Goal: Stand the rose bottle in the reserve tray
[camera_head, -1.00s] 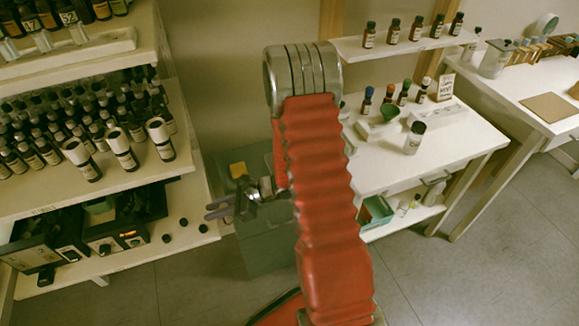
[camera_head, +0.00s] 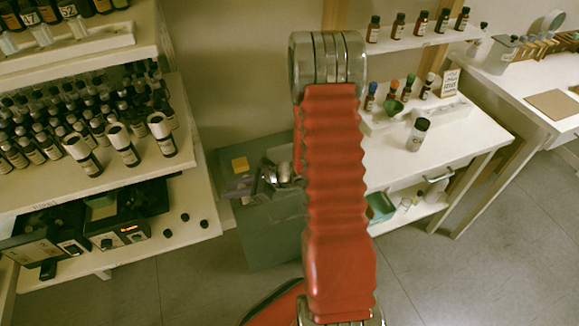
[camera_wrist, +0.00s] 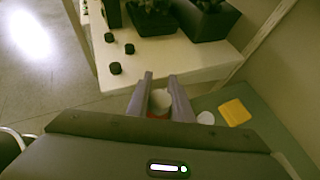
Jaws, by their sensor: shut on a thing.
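My gripper (camera_wrist: 160,100) is shut on a small white-capped bottle (camera_wrist: 160,98) in the wrist view. Reddish colour shows below the cap, but no label shows, so I cannot confirm it is the rose bottle. In the head view my gripper (camera_head: 262,183) is over the grey-green cabinet (camera_head: 265,230), partly hidden by my red arm, and the held bottle cannot be made out.
A yellow block (camera_head: 240,164) lies on the cabinet; a round white thing (camera_wrist: 205,118) lies near it. Crowded bottle shelves (camera_head: 75,185) stand at left. A lone bottle (camera_head: 418,135) stands on the right table (camera_head: 450,150), with clear surface around it. A bottle shelf (camera_head: 415,40) hangs above.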

